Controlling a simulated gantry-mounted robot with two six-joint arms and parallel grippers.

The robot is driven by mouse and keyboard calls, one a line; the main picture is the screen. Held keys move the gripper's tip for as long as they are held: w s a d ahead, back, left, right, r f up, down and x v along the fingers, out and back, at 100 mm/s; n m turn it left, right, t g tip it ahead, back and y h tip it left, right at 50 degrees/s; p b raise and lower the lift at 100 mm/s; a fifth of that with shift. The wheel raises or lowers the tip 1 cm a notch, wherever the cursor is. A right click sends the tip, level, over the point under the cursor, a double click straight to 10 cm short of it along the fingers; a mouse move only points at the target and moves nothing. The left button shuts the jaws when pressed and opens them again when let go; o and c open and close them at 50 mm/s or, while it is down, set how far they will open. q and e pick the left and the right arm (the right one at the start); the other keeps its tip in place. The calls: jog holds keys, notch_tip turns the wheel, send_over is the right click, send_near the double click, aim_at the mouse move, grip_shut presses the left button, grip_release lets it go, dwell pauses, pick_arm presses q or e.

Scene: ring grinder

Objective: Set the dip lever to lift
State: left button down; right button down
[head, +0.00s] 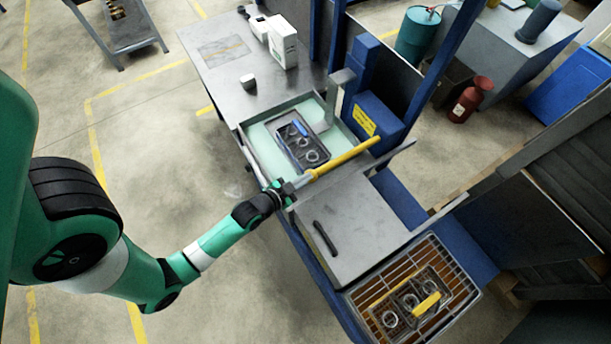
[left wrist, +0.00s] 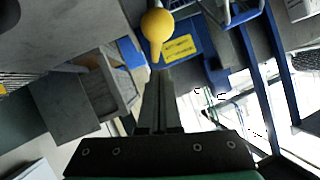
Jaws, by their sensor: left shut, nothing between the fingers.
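The dip lever (head: 348,157) is a long yellow bar. It slopes from the blue housing (head: 375,113) at its upper right down to a free end at the lower left. My left gripper (head: 305,180) is shut and empty, with its tips at or close beside that free end; I cannot tell whether they touch. In the left wrist view the lever's round yellow knob (left wrist: 158,25) shows just beyond the shut fingertips (left wrist: 158,72). A yellow label (head: 364,120) is on the housing; its text is too small to read. My right gripper is not in view.
A dark tray with rings (head: 303,146) sits in the pale green bath (head: 258,134) behind the lever. A grey lid with a black handle (head: 325,239) lies in front. A wire-floored bin (head: 457,314) holds another tray with a yellow handle (head: 426,304). White boxes (head: 283,44) stand on the bench.

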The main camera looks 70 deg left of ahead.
aim_at(314, 174)
pick_arm(q)
jog(key=f, duration=0.1)
jog(key=a+f+b, duration=0.1)
jog(key=f, duration=0.1)
jog(key=shift+w+a+f, duration=0.2)
jog(key=shift+w+f, duration=0.1)
jog(key=shift+w, duration=0.1)
jog(key=shift+b, duration=0.3)
